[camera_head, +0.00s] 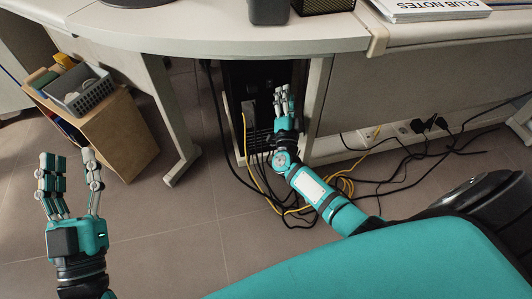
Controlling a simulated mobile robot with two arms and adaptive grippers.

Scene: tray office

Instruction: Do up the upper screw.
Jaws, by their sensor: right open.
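A black computer tower (250,78) stands under the desk, with a light grey connector (249,113) at its back and a yellow cable leading down from it. The upper screw is too small to make out. My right gripper (284,101) is open in front of the tower, to the right of the connector; I cannot tell whether it touches anything. My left gripper (71,172) is open and empty, fingers pointing up, at the left over the floor.
The desk (215,38) overhangs the tower, with a desk leg (168,110) to the left. A wooden box (118,140) holding a grey basket (88,97) stands at left. Black and yellow cables (345,185) lie on the floor near sockets (405,130).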

